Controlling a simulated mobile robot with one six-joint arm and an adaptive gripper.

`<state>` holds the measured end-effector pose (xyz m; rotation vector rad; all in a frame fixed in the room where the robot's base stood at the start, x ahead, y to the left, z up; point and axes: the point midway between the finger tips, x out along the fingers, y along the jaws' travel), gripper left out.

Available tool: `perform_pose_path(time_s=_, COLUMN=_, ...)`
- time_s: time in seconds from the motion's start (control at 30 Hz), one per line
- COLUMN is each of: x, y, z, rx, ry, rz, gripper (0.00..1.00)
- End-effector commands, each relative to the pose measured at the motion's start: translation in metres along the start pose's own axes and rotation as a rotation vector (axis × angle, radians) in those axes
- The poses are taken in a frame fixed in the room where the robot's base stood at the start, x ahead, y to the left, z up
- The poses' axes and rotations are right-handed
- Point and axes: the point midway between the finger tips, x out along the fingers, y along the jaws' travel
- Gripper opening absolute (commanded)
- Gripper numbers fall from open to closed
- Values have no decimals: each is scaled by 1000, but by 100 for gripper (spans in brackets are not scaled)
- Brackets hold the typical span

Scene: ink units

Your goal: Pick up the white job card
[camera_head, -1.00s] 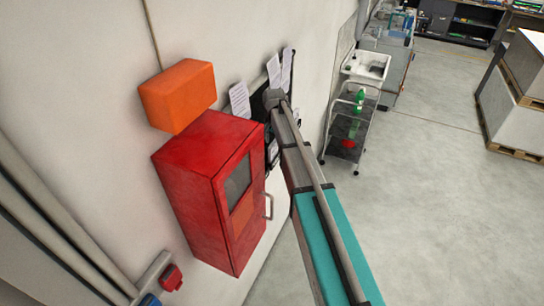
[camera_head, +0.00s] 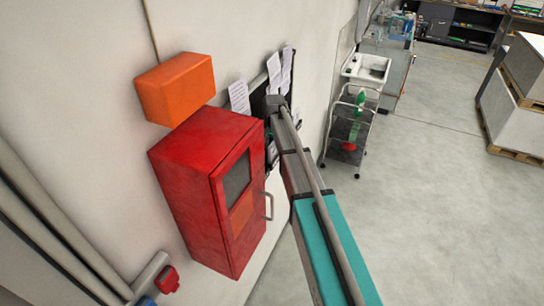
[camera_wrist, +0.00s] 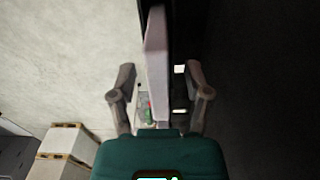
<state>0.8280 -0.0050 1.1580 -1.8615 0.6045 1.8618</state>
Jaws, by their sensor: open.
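Several white cards with printed lines hang at a dark board (camera_head: 258,103) on the wall; one hangs at its left (camera_head: 239,97) and others at its top (camera_head: 274,73). I cannot tell which is the job card. My arm's end covers part of the board, and my gripper's fingers are not clear there. In the wrist view my gripper (camera_wrist: 160,70) is open, with one finger on each side of a pale, flat card-like piece (camera_wrist: 156,50) seen nearly edge-on. The fingers look apart from it. A black surface lies right beside it.
A red wall cabinet (camera_head: 205,190) with a handle stands out left of my arm, under an orange box (camera_head: 175,88). A shelf trolley (camera_head: 349,130) stands beyond the board. Stacked pallets (camera_head: 515,110) are at the right. The floor between is clear.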

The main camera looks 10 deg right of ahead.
Motion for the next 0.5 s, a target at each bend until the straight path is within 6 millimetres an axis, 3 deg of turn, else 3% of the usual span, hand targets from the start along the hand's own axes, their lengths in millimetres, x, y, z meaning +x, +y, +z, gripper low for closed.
perform_pose_path(time_s=0.2, x=20, y=0, z=0, rx=0, ry=0, rz=0, gripper=63)
perform_pose_path(time_s=0.5, x=26, y=0, z=0, rx=0, ry=0, rz=0, gripper=63)
